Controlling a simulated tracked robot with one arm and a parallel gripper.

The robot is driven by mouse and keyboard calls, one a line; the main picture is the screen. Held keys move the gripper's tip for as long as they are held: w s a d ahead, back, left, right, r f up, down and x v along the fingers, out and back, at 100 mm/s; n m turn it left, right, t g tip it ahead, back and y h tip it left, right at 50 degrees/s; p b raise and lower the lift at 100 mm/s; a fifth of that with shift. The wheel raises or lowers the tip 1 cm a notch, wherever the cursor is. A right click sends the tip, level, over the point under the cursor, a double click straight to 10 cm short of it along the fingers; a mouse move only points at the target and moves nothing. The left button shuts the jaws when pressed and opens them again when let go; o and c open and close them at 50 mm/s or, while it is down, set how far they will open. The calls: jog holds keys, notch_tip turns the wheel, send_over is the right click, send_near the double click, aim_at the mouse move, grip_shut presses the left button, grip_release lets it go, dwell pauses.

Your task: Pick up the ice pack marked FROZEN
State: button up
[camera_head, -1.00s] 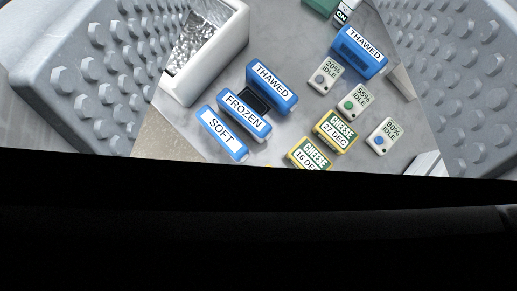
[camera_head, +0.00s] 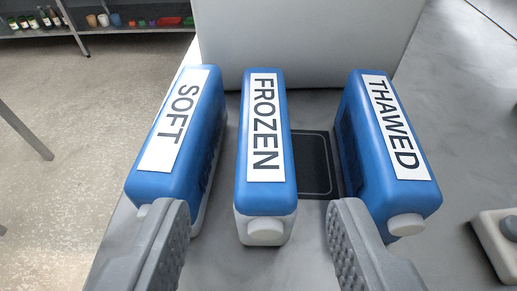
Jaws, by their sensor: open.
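The ice pack marked FROZEN (camera_head: 266,185) stands upright in the middle of the view, blue with a white label on top and a white cap at its near end. The ice pack marked SOFT (camera_head: 190,110) stands to its left, and the ice pack marked THAWED (camera_head: 375,185) to its right. My gripper (camera_head: 255,225) is open and empty. Its left finger is at the near end of the SOFT pack and its right finger is at the near end of the THAWED pack, with the FROZEN pack's near end between them in the picture. I cannot tell whether the fingers touch any pack.
A dark flat pad (camera_head: 312,163) lies between the FROZEN and THAWED packs. A large pale box (camera_head: 305,40) stands right behind the packs. A small white device (camera_head: 500,240) is at the right edge. The table's left edge runs beside the SOFT pack, with floor beyond.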

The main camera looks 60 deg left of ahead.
aim_at(264, 112)
jog(key=b+x, duration=0.1)
jog(key=x, duration=1.1)
jog(key=shift+w+a+f, duration=0.1)
jog(key=shift+w+a, duration=0.05)
jog(key=shift+w, duration=0.1)
jog(key=c, duration=1)
